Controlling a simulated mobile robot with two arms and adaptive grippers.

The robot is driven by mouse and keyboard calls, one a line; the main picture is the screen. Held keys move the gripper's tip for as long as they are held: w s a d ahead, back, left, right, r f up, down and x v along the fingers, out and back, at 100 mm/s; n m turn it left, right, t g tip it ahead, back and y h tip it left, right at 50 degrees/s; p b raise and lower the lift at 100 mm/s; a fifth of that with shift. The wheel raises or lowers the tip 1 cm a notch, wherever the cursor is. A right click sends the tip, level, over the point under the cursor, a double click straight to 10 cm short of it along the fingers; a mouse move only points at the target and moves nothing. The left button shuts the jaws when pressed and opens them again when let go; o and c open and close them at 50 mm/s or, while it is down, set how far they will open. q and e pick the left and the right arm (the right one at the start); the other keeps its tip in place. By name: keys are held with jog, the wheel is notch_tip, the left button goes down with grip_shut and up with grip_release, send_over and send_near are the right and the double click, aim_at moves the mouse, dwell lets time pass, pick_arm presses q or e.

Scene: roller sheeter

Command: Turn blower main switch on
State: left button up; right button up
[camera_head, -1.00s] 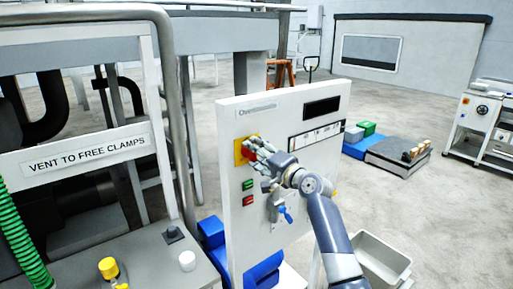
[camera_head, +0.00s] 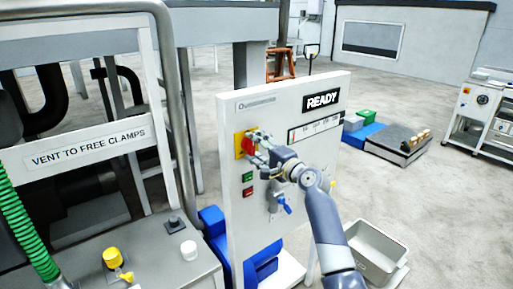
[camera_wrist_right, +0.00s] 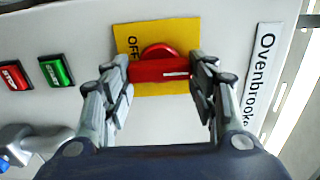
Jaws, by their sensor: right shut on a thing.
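The blower main switch is a red rotary handle (camera_wrist_right: 160,69) on a yellow plate (camera_wrist_right: 128,38) marked OFF, on the white control panel (camera_head: 290,180). My right gripper (camera_wrist_right: 160,74) has its two fingers closed on the ends of the red handle. In the wrist view the handle lies crosswise between the fingers. In the head view the right gripper (camera_head: 256,144) covers part of the switch at the panel's upper left. The panel's display (camera_head: 322,101) is lit and reads READY. My left gripper is not in view.
A green START button (camera_wrist_right: 56,71) and a red STOP button (camera_wrist_right: 14,76) sit beside the switch. A blue-handled valve (camera_head: 285,204) is lower on the panel. A grey bin (camera_head: 377,250) stands on the floor at right. A green hose (camera_head: 22,235) hangs at left.

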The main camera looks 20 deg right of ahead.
jog(key=o, duration=1.1)
jog(key=shift+w, duration=0.1)
jog(key=shift+c, duration=0.2)
jog(key=v, duration=1.2)
